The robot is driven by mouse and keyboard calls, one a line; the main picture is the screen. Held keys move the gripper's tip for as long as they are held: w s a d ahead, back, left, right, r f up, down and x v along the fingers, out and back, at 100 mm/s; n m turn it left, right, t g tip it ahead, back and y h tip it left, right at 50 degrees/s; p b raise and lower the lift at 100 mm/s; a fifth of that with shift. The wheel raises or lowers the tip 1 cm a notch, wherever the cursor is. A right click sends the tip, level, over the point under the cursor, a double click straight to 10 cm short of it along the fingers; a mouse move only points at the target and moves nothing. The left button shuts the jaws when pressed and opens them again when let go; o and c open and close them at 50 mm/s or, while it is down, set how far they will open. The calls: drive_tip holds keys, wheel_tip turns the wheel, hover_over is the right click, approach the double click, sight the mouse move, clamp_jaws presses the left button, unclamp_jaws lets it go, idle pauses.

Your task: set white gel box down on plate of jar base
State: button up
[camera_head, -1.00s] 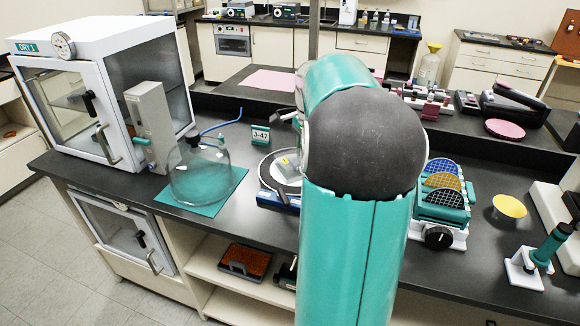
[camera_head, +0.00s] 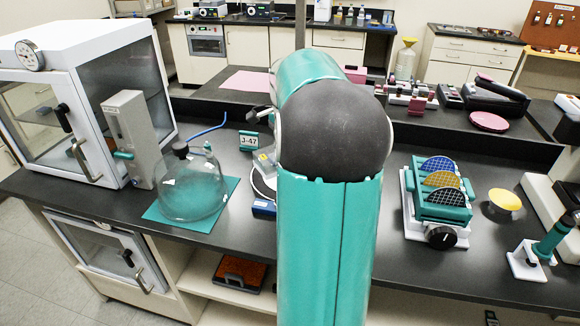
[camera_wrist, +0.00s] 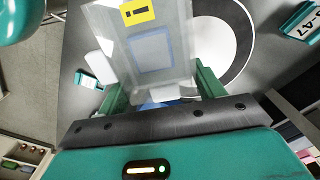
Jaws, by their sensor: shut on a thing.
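The white gel box (camera_wrist: 152,50) is a pale translucent box with a yellow label, seen in the wrist view. My gripper (camera_wrist: 163,88) is shut on it, with a green finger at each side. Behind the box, in the wrist view, is the jar base's white round plate (camera_wrist: 213,42) with a dark ring; the box covers part of it. I cannot tell whether they touch. In the head view my arm hides my gripper and most of the jar base (camera_head: 264,207); a bit of the gel box (camera_head: 264,158) shows left of the arm.
A clear bell jar (camera_head: 191,190) stands on a teal mat (camera_head: 158,216) left of the jar base. A J-47 sign (camera_head: 249,140) stands behind the base. A grey upright unit (camera_head: 130,135) and white cabinet (camera_head: 100,50) are left. A wafer rack (camera_head: 440,200) is right.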

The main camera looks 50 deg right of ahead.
drive_tip(key=w+d+f, duration=0.1)
drive_tip(key=d+f, duration=0.1)
drive_tip(key=d, duration=0.1)
drive_tip(key=w+d+f, duration=0.2)
drive_tip(key=d+f, duration=0.1)
drive_tip(key=d, duration=0.1)
drive_tip(key=w+d+f, duration=0.1)
drive_tip(key=d+f, duration=0.2)
drive_tip(key=shift+w+d, duration=0.15)
drive_tip(key=shift+w+d+f, duration=0.3)
drive_tip(key=shift+f, duration=1.75)
drive_tip(key=shift+f, duration=0.15)
drive_tip(key=o, duration=1.5)
